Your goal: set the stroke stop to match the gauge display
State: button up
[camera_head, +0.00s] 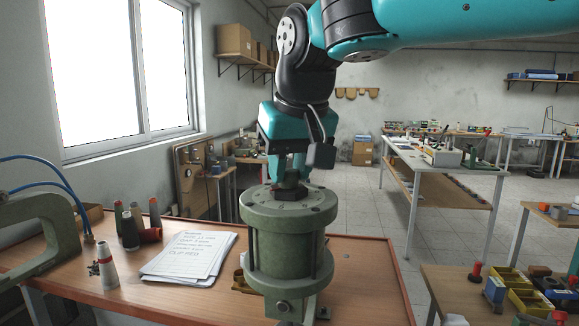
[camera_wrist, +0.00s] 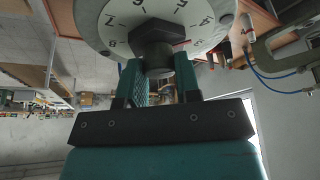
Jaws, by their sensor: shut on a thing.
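A green pneumatic cylinder (camera_head: 290,262) stands upright near the front of the orange bench. A dark hex knob (camera_head: 290,192), seemingly the stroke stop, sits at the centre of its top. My gripper (camera_head: 289,172) comes down from above and is shut on the knob. In the wrist view, my gripper's fingers (camera_wrist: 157,72) lie on both sides of the hex knob (camera_wrist: 157,40). A pale numbered dial (camera_wrist: 108,22) surrounds it; its top is cut off by the frame. No gauge display is recognisable.
Handwritten sheets (camera_head: 190,255) lie left of the cylinder. A green C-shaped frame (camera_head: 38,232) with blue hoses is at the far left. Bare bench (camera_head: 365,285) shows right of the cylinder.

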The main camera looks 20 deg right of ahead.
jog(key=o, duration=0.9)
jog(key=p+v, duration=0.8)
jog(key=v, duration=0.9)
jog(key=shift+s+r, duration=0.15)
